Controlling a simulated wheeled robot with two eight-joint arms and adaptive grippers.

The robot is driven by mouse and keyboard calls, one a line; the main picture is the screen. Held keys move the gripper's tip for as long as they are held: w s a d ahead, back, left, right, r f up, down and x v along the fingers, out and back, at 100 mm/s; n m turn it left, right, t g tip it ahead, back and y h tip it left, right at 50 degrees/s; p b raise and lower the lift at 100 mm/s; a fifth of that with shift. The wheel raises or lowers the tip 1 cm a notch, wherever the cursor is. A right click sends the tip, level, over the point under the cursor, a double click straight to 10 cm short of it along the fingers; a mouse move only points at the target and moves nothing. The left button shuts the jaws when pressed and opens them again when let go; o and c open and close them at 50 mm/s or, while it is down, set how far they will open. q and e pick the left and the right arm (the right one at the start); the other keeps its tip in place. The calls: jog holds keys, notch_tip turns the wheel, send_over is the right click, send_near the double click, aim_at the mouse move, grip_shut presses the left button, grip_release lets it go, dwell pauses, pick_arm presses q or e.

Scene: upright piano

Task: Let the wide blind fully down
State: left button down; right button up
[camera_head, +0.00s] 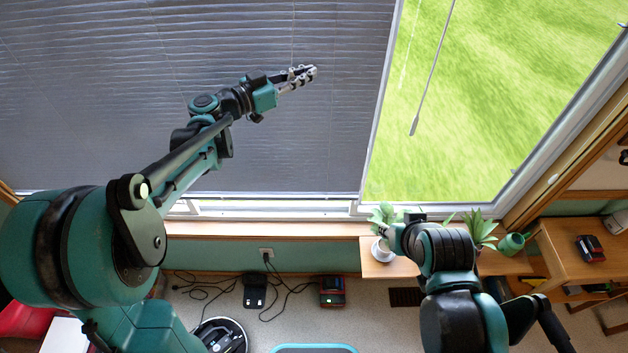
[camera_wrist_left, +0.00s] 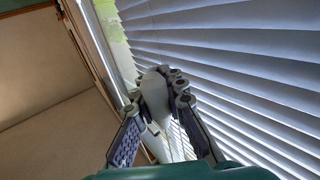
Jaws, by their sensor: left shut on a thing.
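The wide blind (camera_head: 120,90) is grey with horizontal slats and covers the left window pane down close to the sill. Its slats (camera_wrist_left: 235,60) fill the right of the left wrist view. My left gripper (camera_head: 303,77) is in front of the blind near its right side. It is shut on a pale, rounded pull knob (camera_wrist_left: 154,92), which sits between the fingertips in the left wrist view. My right gripper (camera_head: 388,236) is low by the sill, in front of a small potted plant; its fingers are too small and covered to judge.
A wand (camera_head: 429,75) hangs before the uncovered right pane. A wooden shelf (camera_head: 375,266) with plants and a green watering can (camera_head: 512,243) is below it. Cables, a red device (camera_head: 332,291) and a round robot vacuum (camera_head: 220,336) lie on the floor.

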pick_arm(q)
notch_tip(320, 180, up, 8)
jog(key=p, duration=0.4)
jog(key=shift+f, duration=0.15)
jog(key=shift+p, duration=0.3)
notch_tip(320, 180, up, 9)
jog(key=p, duration=0.5)
jog(key=shift+p, duration=0.35)
notch_tip(320, 180, up, 8)
jog(key=p, duration=0.6)
jog(key=d, duration=0.5)
jog(key=shift+b, duration=0.4)
jog(key=c, duration=1.4)
grip_release()
